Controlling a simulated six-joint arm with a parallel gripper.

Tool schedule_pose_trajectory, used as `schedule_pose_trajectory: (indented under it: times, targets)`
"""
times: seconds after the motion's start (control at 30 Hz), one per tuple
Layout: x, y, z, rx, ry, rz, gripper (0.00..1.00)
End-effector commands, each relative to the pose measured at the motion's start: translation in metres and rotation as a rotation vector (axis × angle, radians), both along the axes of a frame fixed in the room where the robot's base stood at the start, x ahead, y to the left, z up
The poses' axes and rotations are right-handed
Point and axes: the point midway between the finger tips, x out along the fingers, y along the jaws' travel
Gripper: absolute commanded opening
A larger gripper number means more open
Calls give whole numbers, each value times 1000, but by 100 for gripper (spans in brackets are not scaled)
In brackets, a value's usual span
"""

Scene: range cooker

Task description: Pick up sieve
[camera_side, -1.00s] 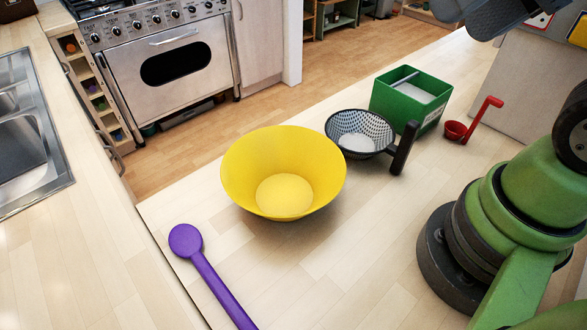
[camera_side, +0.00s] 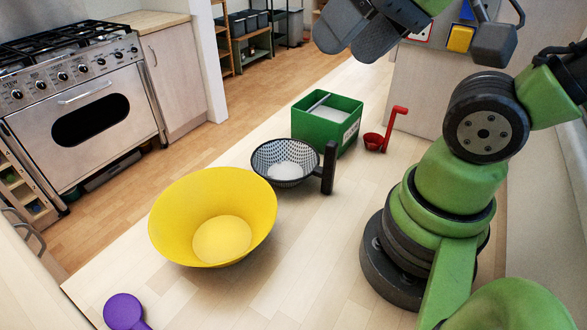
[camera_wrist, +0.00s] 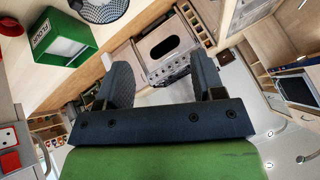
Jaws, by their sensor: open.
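The sieve (camera_side: 280,165) stands on the wooden counter, a dark mesh bowl with a black handle (camera_side: 328,170) on its right. Something white lies inside it. It also shows at the top edge of the wrist view (camera_wrist: 98,10), partly cut off. My gripper (camera_side: 342,46) is above and beyond the counter objects in the side view, well apart from the sieve. In the wrist view its two dark fingers (camera_wrist: 160,72) are spread wide with nothing between them.
A yellow bowl (camera_side: 180,217) stands left of the sieve. A green flour box (camera_side: 349,133) stands close behind it, with a red scoop (camera_side: 374,141) to its right. A purple spoon (camera_side: 123,310) lies at the front left.

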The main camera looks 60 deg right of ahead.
Motion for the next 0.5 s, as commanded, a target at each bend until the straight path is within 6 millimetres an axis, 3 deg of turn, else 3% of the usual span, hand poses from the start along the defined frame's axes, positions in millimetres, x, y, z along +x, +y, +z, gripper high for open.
schedule_pose_trajectory:
  times: [0.33,0.5]
  targets:
    - [1,0,-2,-9,14,11,53]
    - [6,1,-22,-122,176,139,53]
